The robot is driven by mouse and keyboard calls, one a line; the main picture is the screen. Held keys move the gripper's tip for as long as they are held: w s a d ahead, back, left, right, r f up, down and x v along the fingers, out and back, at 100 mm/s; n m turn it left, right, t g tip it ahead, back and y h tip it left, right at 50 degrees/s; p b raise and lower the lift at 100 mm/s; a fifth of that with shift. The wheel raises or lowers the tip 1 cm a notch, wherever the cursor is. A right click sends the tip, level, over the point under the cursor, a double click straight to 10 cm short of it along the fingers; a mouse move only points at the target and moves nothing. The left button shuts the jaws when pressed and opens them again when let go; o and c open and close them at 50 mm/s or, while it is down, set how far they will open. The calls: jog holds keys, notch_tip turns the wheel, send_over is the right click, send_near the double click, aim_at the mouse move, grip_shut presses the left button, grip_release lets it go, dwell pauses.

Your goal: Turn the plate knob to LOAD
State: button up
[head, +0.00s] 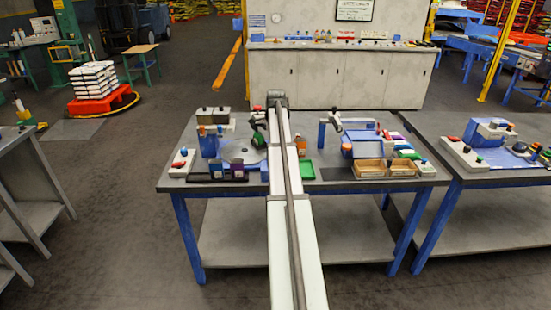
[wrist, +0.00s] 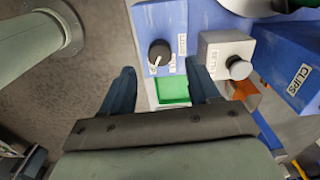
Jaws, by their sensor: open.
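In the wrist view a round black knob (wrist: 160,53) with a white pointer line sits on a blue panel (wrist: 150,20). The pointer line aims toward the lower left of the picture. Small white labels (wrist: 182,44) stand around the knob, too small to read surely. My gripper (wrist: 160,68) is open, with one dark finger on each side of the knob's lower side. The fingers look apart from the knob, and nothing is between them that they grip. In the head view my arm hides the middle of the bench, and I cannot make out the knob there.
A grey box with a second black knob (wrist: 239,67) stands right of my right finger. A blue box labelled CLIPS (wrist: 300,70) is farther right. A green tray (wrist: 173,91) lies below the panel. Bins and small parts crowd the bench (head: 180,183) in the head view.

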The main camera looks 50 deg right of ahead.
jog(key=shift+f, duration=2.3)
jog(key=c, duration=1)
